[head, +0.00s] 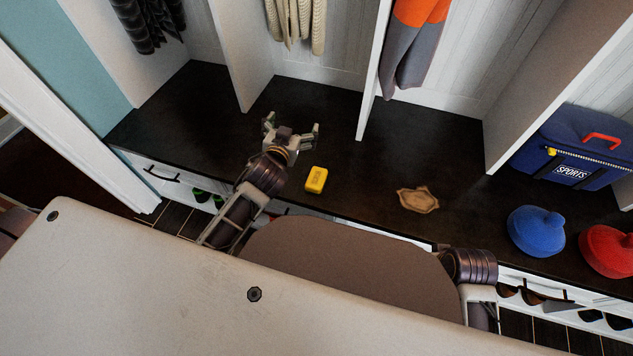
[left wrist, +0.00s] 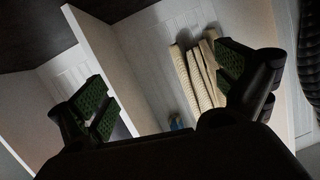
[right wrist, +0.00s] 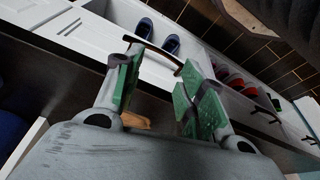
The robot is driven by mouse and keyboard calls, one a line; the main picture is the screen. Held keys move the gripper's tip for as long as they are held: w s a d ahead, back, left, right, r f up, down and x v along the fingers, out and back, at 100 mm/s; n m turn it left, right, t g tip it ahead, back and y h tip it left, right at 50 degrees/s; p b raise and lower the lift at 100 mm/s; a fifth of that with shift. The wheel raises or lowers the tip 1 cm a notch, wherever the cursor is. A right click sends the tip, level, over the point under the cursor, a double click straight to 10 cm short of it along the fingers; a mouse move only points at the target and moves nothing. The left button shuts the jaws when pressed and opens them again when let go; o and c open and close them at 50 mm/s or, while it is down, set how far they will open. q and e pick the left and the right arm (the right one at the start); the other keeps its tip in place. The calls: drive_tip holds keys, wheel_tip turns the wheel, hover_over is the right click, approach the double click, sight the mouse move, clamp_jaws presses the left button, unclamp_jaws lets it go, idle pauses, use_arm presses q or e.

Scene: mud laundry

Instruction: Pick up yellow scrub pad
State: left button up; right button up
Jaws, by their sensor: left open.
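The yellow scrub pad (head: 316,179) lies on the dark bench top in the head view, left of the middle. My left gripper (head: 291,127) is open and empty above the bench, just beyond the pad and a little to its left, apart from it. In the left wrist view my left gripper's green-padded fingers (left wrist: 165,88) are spread wide toward the cubby wall, and the pad is not visible there. My right gripper (right wrist: 158,88) shows in the right wrist view with its fingers apart and nothing between them; in the head view it is hidden.
A tan, irregular flat item (head: 418,199) lies on the bench right of the pad. A blue rounded item (head: 536,230), a red one (head: 607,250) and a blue sports bag (head: 577,150) sit at the right. White dividers (head: 243,60) rise behind; clothes hang above.

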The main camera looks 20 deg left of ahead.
use_arm(q)
drive_tip(key=w+d+r+m+t+h, duration=0.2)
drive_tip(key=d+r+m+h, duration=0.1)
drive_tip(key=d+r+h, duration=0.3)
drive_tip(key=w+d+r+m+t+h, duration=0.2)
drive_tip(key=d+r+m+t+h, duration=0.15)
drive_tip(key=r, duration=0.45)
drive_tip(key=s+d+f+m+g+h, duration=0.1)
drive_tip(key=s+d+m+g+h, duration=0.1)
drive_tip(key=d+m+g+h, duration=0.35)
drive_tip(key=s+d+f+m+g+h, duration=0.2)
drive_tip(key=d+m+g+h, duration=0.2)
drive_tip(key=d+m+g, duration=0.15)
wheel_tip(320, 180, down, 11)
drive_tip(key=s+a+m+g+y, duration=0.1)
drive_tip(key=a+m+g+y, duration=0.15)
drive_tip(key=g+y, duration=0.35)
drive_tip(key=a+f+n+g+y, duration=0.2)
drive_tip(key=a+f+y, duration=0.5)
drive_tip(key=a, duration=0.8)
drive_tip(key=shift+f+g, duration=0.35)
drive_tip(key=shift+g, duration=0.5)
use_arm(e)
drive_tip(key=s+a+f, duration=0.1)
drive_tip(key=a+f, duration=0.2)
drive_tip(key=f, duration=0.4)
drive_tip(key=shift+s+a+f+g+y, duration=0.15)
drive_tip(key=shift+s+a+g+y, duration=0.1)
drive_tip(key=shift+s+g+y, duration=0.15)
